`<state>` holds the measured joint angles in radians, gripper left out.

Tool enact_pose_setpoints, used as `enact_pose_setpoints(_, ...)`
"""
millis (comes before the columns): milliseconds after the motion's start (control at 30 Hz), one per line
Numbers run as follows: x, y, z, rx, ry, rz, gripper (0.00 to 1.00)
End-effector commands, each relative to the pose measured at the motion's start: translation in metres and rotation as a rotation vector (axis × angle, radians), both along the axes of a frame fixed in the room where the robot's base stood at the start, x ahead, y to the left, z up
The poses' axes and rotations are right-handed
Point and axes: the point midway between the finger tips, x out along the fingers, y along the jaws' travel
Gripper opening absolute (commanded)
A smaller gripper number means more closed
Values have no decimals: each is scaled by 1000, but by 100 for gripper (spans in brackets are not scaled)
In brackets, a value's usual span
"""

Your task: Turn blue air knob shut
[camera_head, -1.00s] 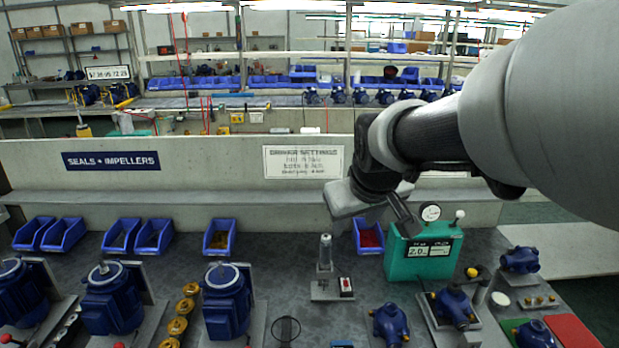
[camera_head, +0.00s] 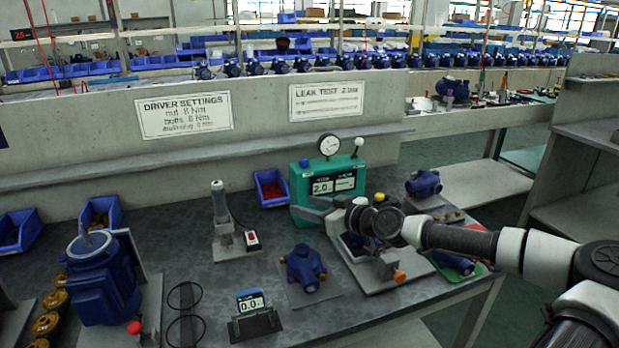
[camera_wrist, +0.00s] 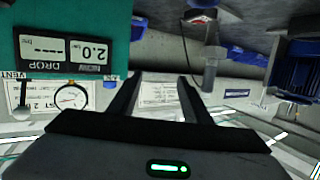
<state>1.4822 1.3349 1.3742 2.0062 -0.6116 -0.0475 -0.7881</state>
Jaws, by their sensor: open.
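The green leak-test box (camera_head: 300,190) stands near the back of the bench, with a display reading 2.0. The blue air knob (camera_head: 304,163) is a small blue cap on the box's top left corner. In the wrist view, which is upside down, the green box (camera_wrist: 30,20) fills the top left, and the blue knob (camera_wrist: 108,84) shows small by the AIR label, left of the fingers. My gripper (camera_head: 315,208) is open and empty, in front of the box's lower part, below the knob and apart from it. It also shows in the wrist view (camera_wrist: 158,82).
A round gauge (camera_head: 329,145) and a white-tipped lever (camera_head: 358,145) stand on the box. A blue bin (camera_head: 270,188), an upright tool (camera_head: 220,205), a blue pump part (camera_head: 302,266) and a small display stand (camera_head: 254,315) are nearby. A wall rises behind.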

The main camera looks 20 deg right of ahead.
Motion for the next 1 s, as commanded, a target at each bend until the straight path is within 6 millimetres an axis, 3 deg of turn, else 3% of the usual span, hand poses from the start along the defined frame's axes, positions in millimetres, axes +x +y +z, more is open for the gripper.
enact_pose_setpoints(33,0,-29,6,31,-72,-57,44)
enact_pose_setpoints(100,-2,-59,23,48,-149,-114,44)
enact_pose_setpoints(200,-6,-86,38,59,-216,-167,44)
enact_pose_setpoints(267,-6,-93,43,60,-234,-182,44)
enact_pose_setpoints(467,14,-89,44,59,-239,-183,44)
enact_pose_setpoints(1000,125,-59,43,61,-237,-183,44)
